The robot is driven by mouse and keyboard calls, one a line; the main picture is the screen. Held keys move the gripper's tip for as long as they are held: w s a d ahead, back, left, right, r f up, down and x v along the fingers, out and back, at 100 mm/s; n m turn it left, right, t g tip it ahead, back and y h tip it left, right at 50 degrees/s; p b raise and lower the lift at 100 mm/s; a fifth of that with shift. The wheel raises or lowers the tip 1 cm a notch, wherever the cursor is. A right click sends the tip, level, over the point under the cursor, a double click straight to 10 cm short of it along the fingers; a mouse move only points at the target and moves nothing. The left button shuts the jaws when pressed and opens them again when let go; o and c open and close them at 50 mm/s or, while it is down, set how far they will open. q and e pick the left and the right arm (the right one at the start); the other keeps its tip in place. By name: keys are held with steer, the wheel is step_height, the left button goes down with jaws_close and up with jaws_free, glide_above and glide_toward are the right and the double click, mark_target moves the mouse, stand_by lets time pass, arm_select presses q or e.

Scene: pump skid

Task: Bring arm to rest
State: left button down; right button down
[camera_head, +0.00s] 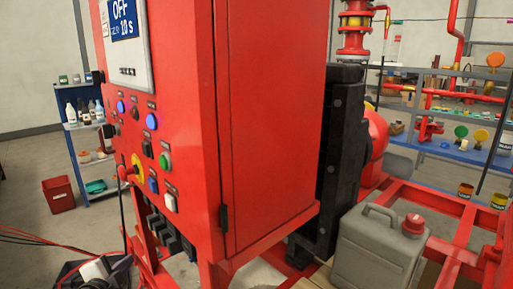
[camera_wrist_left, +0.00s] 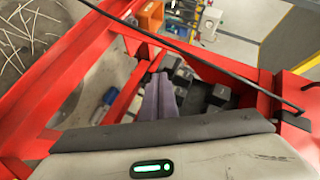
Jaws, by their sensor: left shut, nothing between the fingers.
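My left gripper (camera_wrist_left: 160,80) shows in the left wrist view as two grey-purple fingers side by side, shut with nothing between them. The fingers point over red frame bars (camera_wrist_left: 118,98), with dark blocks (camera_wrist_left: 205,92) just beyond the tips. I cannot tell from the picture whether the fingers touch any of these. In the head view, a white and dark shape low at the left may be part of my left arm or gripper; its fingers are not clear there. My right gripper is in neither view.
The red control cabinet (camera_head: 265,130) fills the middle of the head view. A grey canister (camera_head: 375,250) stands right of it by the red skid frame (camera_head: 455,210). Shelves (camera_head: 75,150) and a red bin (camera_head: 58,194) stand back left. A black cable (camera_wrist_left: 190,50) crosses the wrist view.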

arm_select(q)
steer(key=s+d+f+n+g+h, duration=0.3)
steer(key=s+d+f+n, duration=0.1)
steer(key=s+d+f, duration=1.2)
steer(key=s+d+f+n+g, duration=0.1)
steer(key=s+d, duration=0.3)
steer(key=s, duration=0.6)
steer(key=s+d+n+g+h, duration=0.1)
steer(key=s+d+n, duration=0.3)
steer(key=s, duration=0.5)
steer(key=shift+s+d+f+n, duration=0.3)
steer(key=shift+s+d+f, duration=0.1)
steer(key=shift+d, duration=0.35)
steer(key=shift+w, duration=0.1)
